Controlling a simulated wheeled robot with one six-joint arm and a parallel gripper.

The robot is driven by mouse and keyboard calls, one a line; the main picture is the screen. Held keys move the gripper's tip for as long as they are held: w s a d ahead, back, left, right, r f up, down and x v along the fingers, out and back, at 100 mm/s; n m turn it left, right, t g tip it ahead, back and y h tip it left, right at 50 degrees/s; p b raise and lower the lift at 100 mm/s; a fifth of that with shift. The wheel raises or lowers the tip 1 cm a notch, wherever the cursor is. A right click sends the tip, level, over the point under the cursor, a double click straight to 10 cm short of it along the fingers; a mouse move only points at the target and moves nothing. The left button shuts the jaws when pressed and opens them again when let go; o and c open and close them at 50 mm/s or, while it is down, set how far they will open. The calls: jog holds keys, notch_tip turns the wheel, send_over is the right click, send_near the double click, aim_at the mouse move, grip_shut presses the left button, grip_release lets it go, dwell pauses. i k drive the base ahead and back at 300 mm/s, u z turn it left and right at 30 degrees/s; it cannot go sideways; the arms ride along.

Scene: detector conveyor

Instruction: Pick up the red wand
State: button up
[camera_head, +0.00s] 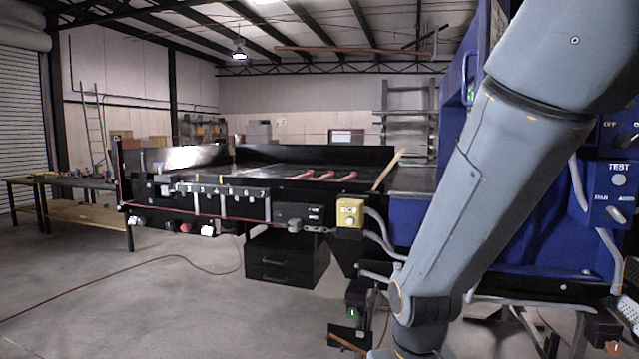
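A few short red rod-like pieces (323,175) lie side by side on the dark conveyor bed (255,171), towards its right end. They are small and far off, so I cannot tell which is the red wand. My grey arm crosses the right side of the view, from the top right down to a joint near the bottom edge. My gripper is not in view, and the arm hides part of the blue machine.
The blue detector housing (405,220) stands at the right end of the conveyor. A yellow control box (350,213) sits on the front edge. A thin light-brown stick (387,171) leans up there. A red hose (130,268) crosses the open floor at left.

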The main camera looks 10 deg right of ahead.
aim_at(353, 174)
jog(key=u, duration=0.55)
jog(key=i, duration=0.85)
jog(key=u, duration=0.65)
jog(key=i, duration=0.75)
jog(key=z, duration=0.55)
jog(key=i, duration=0.7)
jog(key=z, duration=0.6)
